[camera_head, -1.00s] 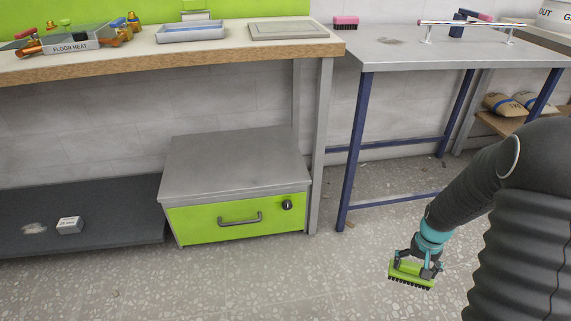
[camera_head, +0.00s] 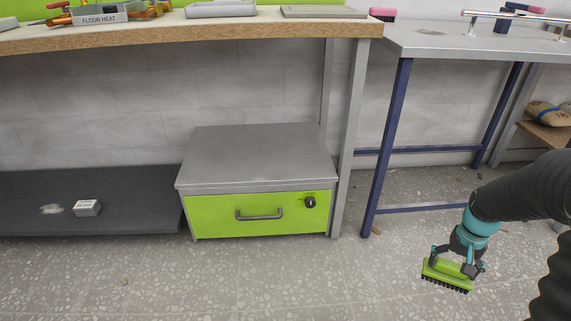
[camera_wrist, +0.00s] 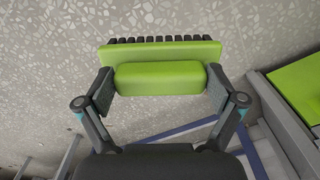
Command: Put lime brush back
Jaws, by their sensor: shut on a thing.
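The lime brush (camera_head: 447,276) has a lime block and dark bristles. My gripper (camera_head: 455,264) is shut on it at the lower right of the head view, holding it above the speckled floor with the bristles downward. In the wrist view the brush (camera_wrist: 160,76) sits between the two fingers of my gripper (camera_wrist: 160,90), which press on the ends of its raised grip. The bristles show along its far edge.
A lime drawer cabinet (camera_head: 258,215) with a grey top stands under the wooden workbench (camera_head: 200,36). A metal table (camera_head: 440,45) with blue legs carries a pink brush (camera_head: 382,14) and a rail. A dark low platform (camera_head: 130,215) holds a small white box (camera_head: 87,208). Floor ahead is open.

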